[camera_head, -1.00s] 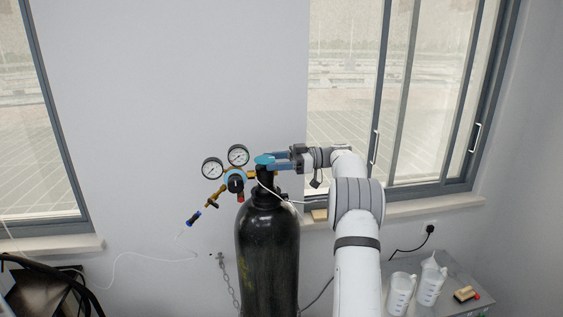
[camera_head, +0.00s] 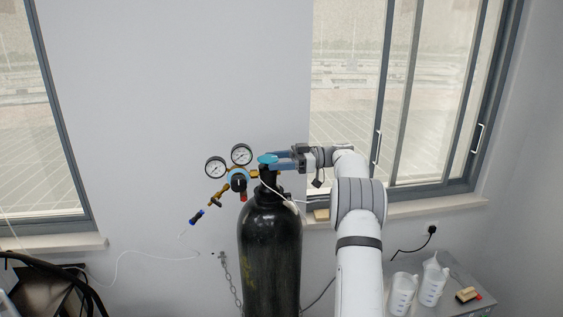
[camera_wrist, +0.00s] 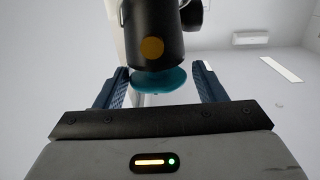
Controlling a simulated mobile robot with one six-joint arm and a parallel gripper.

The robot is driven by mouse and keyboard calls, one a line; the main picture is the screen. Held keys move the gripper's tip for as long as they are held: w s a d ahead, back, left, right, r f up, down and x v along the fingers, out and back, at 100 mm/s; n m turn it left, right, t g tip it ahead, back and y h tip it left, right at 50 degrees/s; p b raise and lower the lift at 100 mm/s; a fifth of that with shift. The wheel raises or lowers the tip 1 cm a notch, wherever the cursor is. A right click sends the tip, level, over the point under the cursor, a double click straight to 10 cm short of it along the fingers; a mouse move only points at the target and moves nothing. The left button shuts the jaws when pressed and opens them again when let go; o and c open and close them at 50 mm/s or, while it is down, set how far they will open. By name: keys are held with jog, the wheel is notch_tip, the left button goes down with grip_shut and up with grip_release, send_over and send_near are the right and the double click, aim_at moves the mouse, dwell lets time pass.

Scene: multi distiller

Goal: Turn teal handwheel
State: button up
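The teal handwheel (camera_head: 266,158) sits on top of the valve of a black gas cylinder (camera_head: 270,250). My gripper (camera_head: 283,159) reaches it from the right, level with the wheel. In the wrist view, the handwheel (camera_wrist: 160,80) lies between the two blue fingers of my gripper (camera_wrist: 160,72), partly hidden behind the dark valve body (camera_wrist: 152,30). A gap shows between the wheel and each finger, so the gripper looks open around it. Contact cannot be made out in the head view.
A white cable (camera_head: 275,193) crosses the cylinder neck. Jugs (camera_head: 418,285) stand on a grey bench at right. The wall and windows lie behind.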

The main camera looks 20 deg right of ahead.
jog(key=s+d+b, duration=0.1)
jog(key=d, duration=0.6)
jog(key=shift+s+d, duration=0.25)
jog(key=w+a+r+m+t+h+b, duration=0.2)
jog(key=w+a+r+m+t+h, duration=0.1)
jog(key=a+r+m+t+h, duration=0.4)
jog(key=w+a+r+m+t+h+b, duration=0.2)
jog(key=w+r+m+t+h, duration=0.15)
jog(key=r+t, duration=0.6)
jog(key=m+g+h, duration=0.2)
jog(key=m+h, duration=0.3)
jog(key=h, duration=0.3)
send_over(270, 159)
notch_tip(270, 159, down, 4)
jog(key=s+a+f+g+b, duration=0.1)
jog(key=s+a+f+g, duration=0.3)
jog(key=s+f, duration=0.6)
jog(key=s+a+f+g+b, duration=0.1)
jog(key=s+a+f+g, duration=0.3)
jog(key=s+f, duration=0.6)
jog(key=s+a+f+g+b, duration=0.1)
jog(key=s+a+f+g, duration=0.3)
jog(key=s+f, duration=0.7)
jog(key=s+g+y, duration=0.1)
jog(key=s+g, duration=0.1)
jog(key=s, duration=0.7)
jog(key=shift+s, duration=0.25)
